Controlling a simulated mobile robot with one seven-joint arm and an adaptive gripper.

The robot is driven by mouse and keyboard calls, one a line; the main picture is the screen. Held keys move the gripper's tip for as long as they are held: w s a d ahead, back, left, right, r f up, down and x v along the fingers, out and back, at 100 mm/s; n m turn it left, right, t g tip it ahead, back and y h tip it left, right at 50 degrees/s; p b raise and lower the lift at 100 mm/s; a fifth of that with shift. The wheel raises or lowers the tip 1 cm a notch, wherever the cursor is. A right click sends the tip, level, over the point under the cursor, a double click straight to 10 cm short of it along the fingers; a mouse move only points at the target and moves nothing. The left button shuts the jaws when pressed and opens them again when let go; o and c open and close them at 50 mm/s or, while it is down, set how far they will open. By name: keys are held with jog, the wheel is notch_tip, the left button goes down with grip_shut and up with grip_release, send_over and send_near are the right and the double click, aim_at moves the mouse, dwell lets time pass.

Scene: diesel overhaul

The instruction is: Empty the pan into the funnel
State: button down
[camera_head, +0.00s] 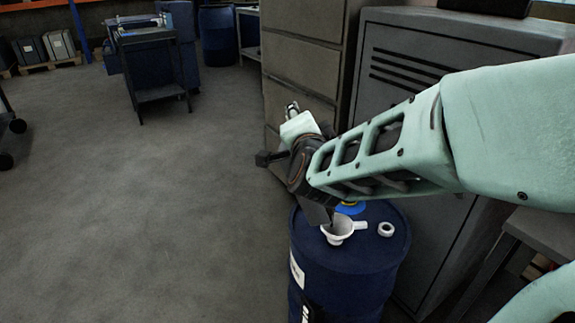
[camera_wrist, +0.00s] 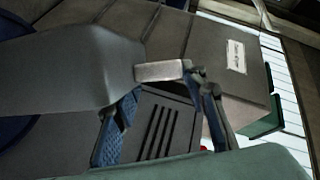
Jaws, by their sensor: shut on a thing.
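The pan (camera_wrist: 70,68) is a grey, wide vessel filling the left of the wrist view. My gripper (camera_wrist: 165,82) is shut on its pale, short handle (camera_wrist: 160,71), between the two blue-padded fingers. In the head view my wrist hides most of the pan; a dark, tilted part of it (camera_head: 318,213) shows just above the funnel's left side. The white funnel (camera_head: 338,231) stands on top of a blue drum (camera_head: 345,275), with its side handle pointing right. I cannot see whether anything is flowing or what is inside the pan.
A white ring (camera_head: 386,229) and a blue cap (camera_head: 351,208) lie on the drum top near the funnel. Grey cabinets (camera_head: 430,75) stand close behind and right of the drum. The floor (camera_head: 150,215) to the left is clear; a dark cart (camera_head: 150,65) stands farther back.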

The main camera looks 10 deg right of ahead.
jog(key=shift+d, duration=0.1)
jog(key=shift+s+d+r+m+b, duration=0.35)
jog(key=shift+d+b, duration=0.25)
jog(key=shift+b, duration=0.2)
jog(key=shift+d, duration=0.1)
jog(key=shift+s+d+r+m+b, duration=0.15)
jog(key=shift+d+m+b, duration=0.05)
jog(key=shift+d+b, duration=0.2)
jog(key=shift+s+d+r+m+b, duration=0.15)
jog(key=shift+d+b, duration=0.1)
jog(key=shift+b, duration=0.25)
